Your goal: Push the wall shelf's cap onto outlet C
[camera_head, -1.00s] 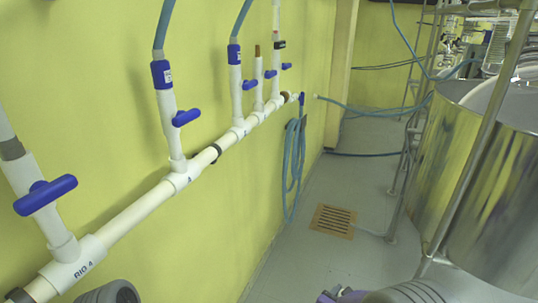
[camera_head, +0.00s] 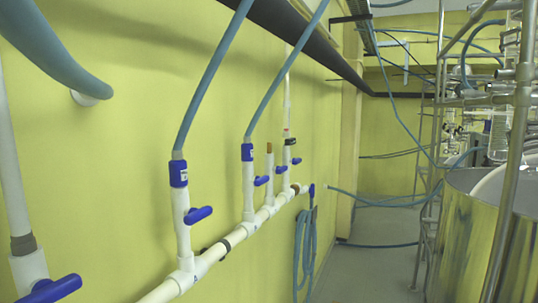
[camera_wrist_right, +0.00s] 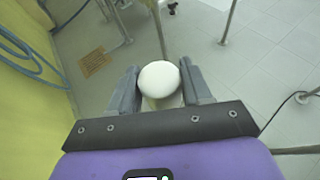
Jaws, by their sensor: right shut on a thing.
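My right gripper (camera_wrist_right: 159,88) is shut on a white round cap (camera_wrist_right: 158,77), seen from above between its two grey fingers in the right wrist view. A white pipe manifold (camera_head: 208,257) runs along the yellow wall in the head view, with several upright outlets and blue valve handles. A short outlet (camera_head: 269,170) with a brown top has no hose. Others carry blue-grey hoses, such as the one at a blue collar (camera_head: 178,173). The outlet letters are too small to read, so I cannot tell which is C. The wall shelf and my left gripper are not in view.
A coiled blue hose (camera_head: 304,248) hangs on the wall past the manifold. A dark pipe (camera_head: 300,35) runs high along the wall. Steel vessels (camera_head: 480,235) and a metal frame (camera_head: 432,130) stand at the right. Open floor (camera_head: 385,225) lies between.

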